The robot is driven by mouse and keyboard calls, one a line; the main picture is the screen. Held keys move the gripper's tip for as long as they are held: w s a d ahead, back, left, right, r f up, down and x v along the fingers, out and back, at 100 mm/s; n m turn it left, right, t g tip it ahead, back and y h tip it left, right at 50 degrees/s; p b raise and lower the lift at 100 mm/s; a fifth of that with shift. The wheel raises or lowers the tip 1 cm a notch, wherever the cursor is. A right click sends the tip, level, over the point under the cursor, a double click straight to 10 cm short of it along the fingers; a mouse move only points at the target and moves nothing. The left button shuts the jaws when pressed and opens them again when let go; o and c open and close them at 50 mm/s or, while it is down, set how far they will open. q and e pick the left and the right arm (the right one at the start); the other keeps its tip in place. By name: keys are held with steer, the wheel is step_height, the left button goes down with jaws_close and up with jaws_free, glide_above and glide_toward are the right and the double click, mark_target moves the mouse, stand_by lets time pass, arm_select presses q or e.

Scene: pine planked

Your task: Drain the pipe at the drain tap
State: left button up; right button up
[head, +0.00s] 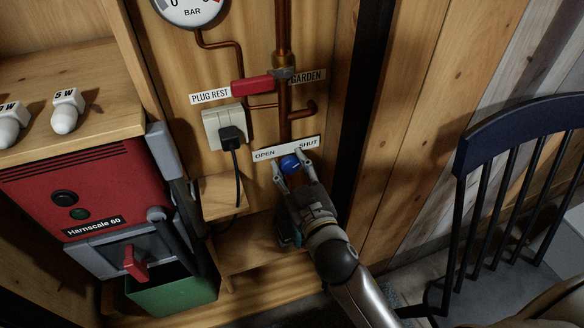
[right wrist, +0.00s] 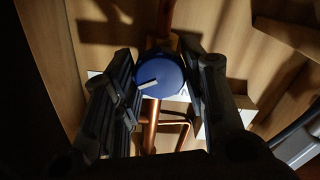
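The drain tap is a round blue knob (head: 289,162) with a white pointer line, below a copper pipe (head: 284,125) on the plank wall. A white label (head: 285,148) above it reads OPEN at left and SHUT at right. In the right wrist view the knob (right wrist: 162,70) fills the space between the fingers, its line aimed at the picture's lower left, which matches the SHUT side. My right gripper (head: 291,164) has one finger on each side of the knob; it looks open, with slight gaps. My left gripper is not in view.
A red lever (head: 251,85) labelled GARDEN is on the pipe above. A plugged socket (head: 224,128), a gauge (head: 190,8) and a red Harnscale 60 unit (head: 85,190) are to the left. A dark blue chair (head: 515,125) stands at right. A dark object below the tap is mostly hidden.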

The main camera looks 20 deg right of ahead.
steer(key=c, duration=0.4)
steer(key=shift+o, duration=0.2)
